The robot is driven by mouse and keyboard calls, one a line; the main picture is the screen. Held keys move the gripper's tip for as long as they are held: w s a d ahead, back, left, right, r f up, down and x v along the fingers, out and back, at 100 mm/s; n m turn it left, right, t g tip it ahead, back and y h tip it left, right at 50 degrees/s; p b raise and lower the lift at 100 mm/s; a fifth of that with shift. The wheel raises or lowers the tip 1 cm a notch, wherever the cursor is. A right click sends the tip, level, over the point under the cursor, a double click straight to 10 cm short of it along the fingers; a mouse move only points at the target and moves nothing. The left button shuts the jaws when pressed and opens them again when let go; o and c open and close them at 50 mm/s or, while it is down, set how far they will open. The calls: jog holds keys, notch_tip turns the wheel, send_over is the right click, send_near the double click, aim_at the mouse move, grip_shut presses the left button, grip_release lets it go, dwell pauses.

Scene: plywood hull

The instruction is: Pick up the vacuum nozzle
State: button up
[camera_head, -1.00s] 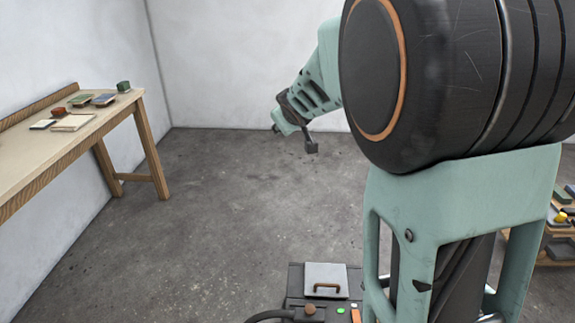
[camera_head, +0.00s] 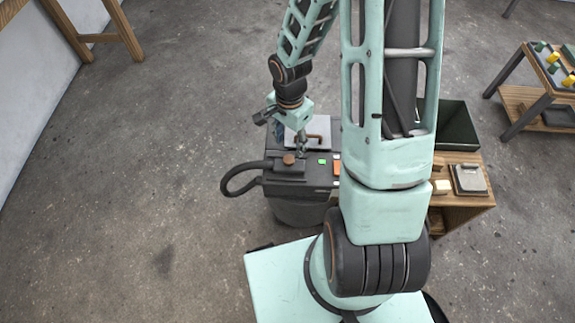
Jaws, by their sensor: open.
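A dark vacuum unit (camera_head: 312,182) stands on the floor beside my base. On its top at the left lies a small dark block with a brown knob (camera_head: 289,159), joined to a black hose (camera_head: 232,180); this looks like the vacuum nozzle, though I cannot be sure. My gripper (camera_head: 290,143) points down just above and behind this block, close to the grey lid. Its jaws are open, and no held object shows. The fingertips are small in the picture, so I cannot tell whether they touch anything.
The grey lid (camera_head: 309,128) has a brown handle. A wooden stand (camera_head: 462,203) with a dark bin (camera_head: 457,124) is at the right, partly behind my arm. A wooden shelf (camera_head: 530,98) stands farther right.

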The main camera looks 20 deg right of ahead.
aim_at(288, 159)
jog(key=f, duration=0.2)
jog(key=f+b, duration=0.1)
jog(key=f, duration=0.1)
jog(key=f+b, duration=0.1)
jog(key=f, duration=0.1)
jog(key=shift+s+a+f, duration=0.2)
jog(key=shift+s+f, duration=0.1)
jog(key=shift+f, duration=0.1)
grip_shut()
